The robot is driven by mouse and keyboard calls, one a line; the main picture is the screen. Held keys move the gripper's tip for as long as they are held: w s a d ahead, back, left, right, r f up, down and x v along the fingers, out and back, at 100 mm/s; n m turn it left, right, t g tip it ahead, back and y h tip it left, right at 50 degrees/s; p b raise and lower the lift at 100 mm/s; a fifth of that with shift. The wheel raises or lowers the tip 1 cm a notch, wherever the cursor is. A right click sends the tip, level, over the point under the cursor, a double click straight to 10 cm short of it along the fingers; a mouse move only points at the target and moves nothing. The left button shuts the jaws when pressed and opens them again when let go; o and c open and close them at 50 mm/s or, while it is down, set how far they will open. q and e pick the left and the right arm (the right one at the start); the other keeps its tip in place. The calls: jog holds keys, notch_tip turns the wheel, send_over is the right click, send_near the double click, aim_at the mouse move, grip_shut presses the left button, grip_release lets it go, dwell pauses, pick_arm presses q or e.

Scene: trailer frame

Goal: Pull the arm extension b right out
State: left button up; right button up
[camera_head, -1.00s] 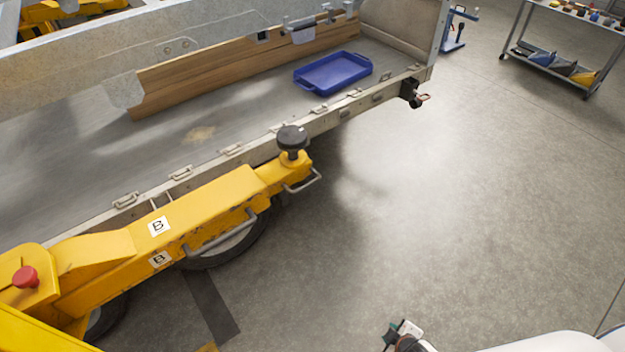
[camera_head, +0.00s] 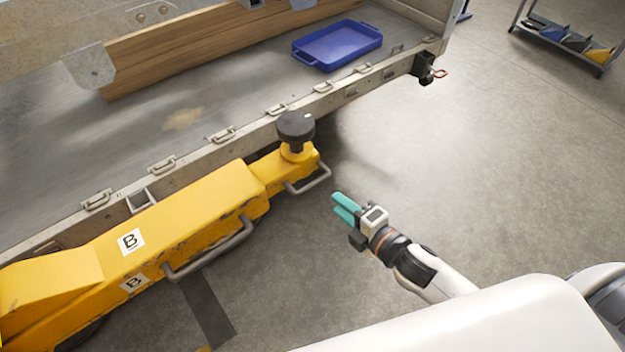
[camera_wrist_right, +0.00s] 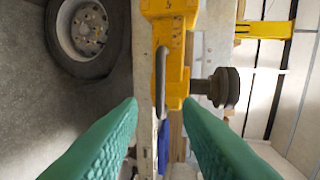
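The yellow arm extension (camera_head: 200,212) marked B lies along the side of the trailer in the head view. It has a grey side handle (camera_head: 210,252), a grey end handle (camera_head: 311,181) and a black round knob (camera_head: 296,130) on its end. My right gripper (camera_head: 344,206) is open and empty, to the right of the end handle and apart from it. In the right wrist view its two green fingers (camera_wrist_right: 160,125) are spread, with the grey end handle (camera_wrist_right: 161,85) between them and farther off. The yellow arm end (camera_wrist_right: 167,45) shows behind. My left gripper is not in view.
The trailer bed (camera_head: 110,150) holds a blue tray (camera_head: 338,45) and wooden planks (camera_head: 190,50). A black bracket (camera_head: 424,66) sticks out at the trailer corner. A cart with bins (camera_head: 570,40) stands at the far right. The floor (camera_head: 480,160) right of the trailer is clear.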

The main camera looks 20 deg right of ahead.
aim_at(314, 182)
jog(key=x, duration=1)
jog(key=shift+w+f, duration=0.1)
jog(key=shift+w, duration=0.2)
jog(key=shift+c, duration=0.5)
grip_shut()
